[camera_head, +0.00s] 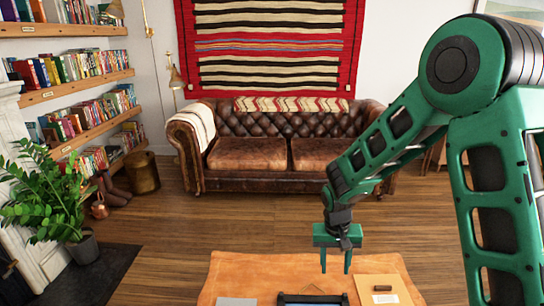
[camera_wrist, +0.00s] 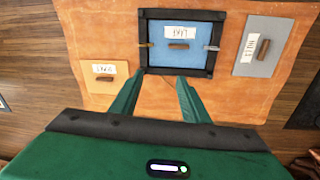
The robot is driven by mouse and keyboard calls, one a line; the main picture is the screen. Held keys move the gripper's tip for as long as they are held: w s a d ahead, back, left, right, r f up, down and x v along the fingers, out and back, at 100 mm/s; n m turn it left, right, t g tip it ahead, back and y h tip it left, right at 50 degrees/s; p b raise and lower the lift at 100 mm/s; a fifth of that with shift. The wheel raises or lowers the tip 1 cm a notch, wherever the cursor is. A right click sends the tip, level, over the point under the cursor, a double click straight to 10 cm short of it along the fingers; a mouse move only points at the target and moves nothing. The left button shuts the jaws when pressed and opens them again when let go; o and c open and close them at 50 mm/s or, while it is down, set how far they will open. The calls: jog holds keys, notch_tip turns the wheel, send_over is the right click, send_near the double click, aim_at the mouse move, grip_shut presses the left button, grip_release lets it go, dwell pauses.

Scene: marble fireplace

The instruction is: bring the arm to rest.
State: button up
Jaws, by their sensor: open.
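My green gripper (camera_head: 335,268) hangs in the air with its two fingers pointing down, open and with nothing between them. The wrist view shows its fingers (camera_wrist: 160,80) apart, over the orange table surface (camera_wrist: 115,30) and in front of a black-framed blue panel. In the head view it is above the far part of the orange surface (camera_head: 300,268). My arm is bent and reaches in from the right of the head view.
On the orange surface are the black frame (camera_wrist: 143,40) around a labelled blue panel (camera_wrist: 200,57), a yellow panel (camera_wrist: 97,84) and a grey panel (camera_wrist: 275,35), with wooden handles. A brown sofa (camera_head: 250,152), bookshelves (camera_head: 70,83) and a plant (camera_head: 45,200) stand beyond open wooden floor.

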jog(key=s+d+r+m, duration=0.1)
jog(key=s+d+r, duration=0.5)
jog(key=d+r, duration=0.15)
jog(key=s+d+r+m, duration=0.1)
jog(key=s+d+r, duration=0.45)
jog(key=d, duration=0.35)
jog(key=s+d+r+m, duration=0.1)
jog(key=s+d+r, duration=0.1)
jog(key=s, duration=0.7)
jog(key=s+d+r+m+y, duration=0.1)
jog(key=s+d+r, duration=0.2)
jog(key=s, duration=0.6)
jog(key=shift+d+r+m, duration=0.3)
jog(key=shift+r, duration=0.25)
